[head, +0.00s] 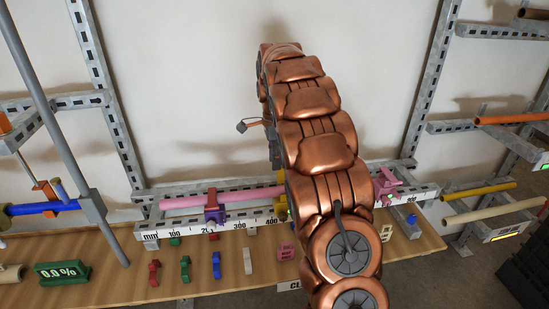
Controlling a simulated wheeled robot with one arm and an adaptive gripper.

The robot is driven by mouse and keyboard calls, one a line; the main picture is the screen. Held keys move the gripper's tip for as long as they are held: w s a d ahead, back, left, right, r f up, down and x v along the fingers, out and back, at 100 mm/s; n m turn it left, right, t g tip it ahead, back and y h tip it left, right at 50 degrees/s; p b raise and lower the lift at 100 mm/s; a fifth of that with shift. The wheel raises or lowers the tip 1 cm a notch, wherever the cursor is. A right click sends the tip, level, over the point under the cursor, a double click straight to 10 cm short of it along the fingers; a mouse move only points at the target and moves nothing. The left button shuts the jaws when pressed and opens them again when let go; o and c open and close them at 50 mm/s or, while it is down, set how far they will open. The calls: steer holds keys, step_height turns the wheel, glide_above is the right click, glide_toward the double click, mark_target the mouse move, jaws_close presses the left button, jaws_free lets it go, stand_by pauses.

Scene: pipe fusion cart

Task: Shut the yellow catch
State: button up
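A small yellow part (281,208), which looks like the yellow catch, shows at the left edge of my arm, on the rail by the pink pipe (235,196). Most of it is hidden behind my arm, so I cannot tell whether it is open or shut. My copper-coloured arm rises through the middle of the head view and bends away at the top.
A purple clamp (213,207) and a pink clamp (387,182) stand on the rail either side of the yellow part. Several small coloured pieces and a green display (62,273) lie on the wooden bench (120,286). Pipe racks stand at the right.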

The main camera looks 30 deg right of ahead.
steer(key=shift+c, duration=0.3)
jaws_close()
stand_by(0.3)
